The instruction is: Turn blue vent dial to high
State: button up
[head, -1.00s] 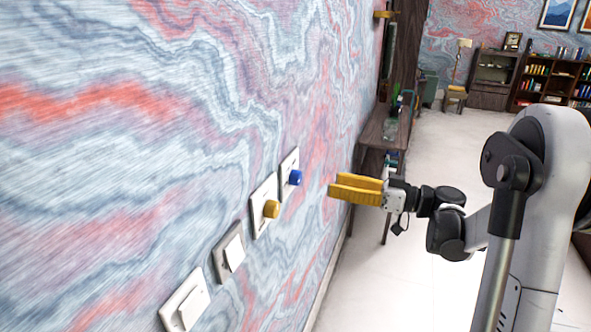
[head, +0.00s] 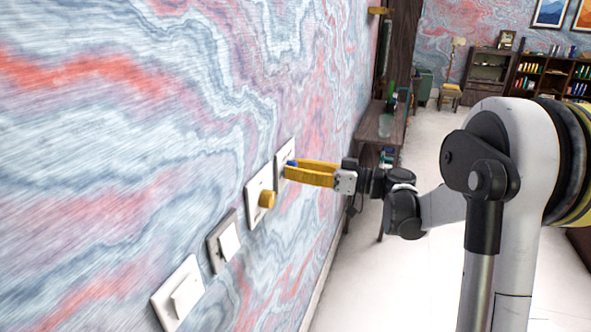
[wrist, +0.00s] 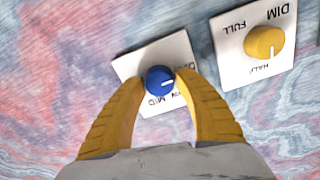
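The blue dial (wrist: 160,80) sits on a white wall plate (wrist: 180,50) in the wrist view. A white mark on the dial points right in that view. Printed lettering on the plate includes "MID"; other words are partly hidden by my fingers. In the head view the blue dial (head: 291,164) is mostly hidden behind my yellow fingers. My gripper (wrist: 161,77) is open, with one fingertip on each side of the dial. The fingertips are very close to the dial; I cannot tell whether they touch it. The gripper also shows at the plate in the head view (head: 288,170).
A yellow dial (head: 266,199), marked "DIM", "FULL" and "HALF" in the wrist view (wrist: 264,43), is on the neighbouring plate. Two white switches (head: 229,242) (head: 186,296) are farther along the wall. A dark desk (head: 381,125) stands beyond my gripper. The floor at right is clear.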

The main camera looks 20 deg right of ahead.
jog(key=c, duration=0.6)
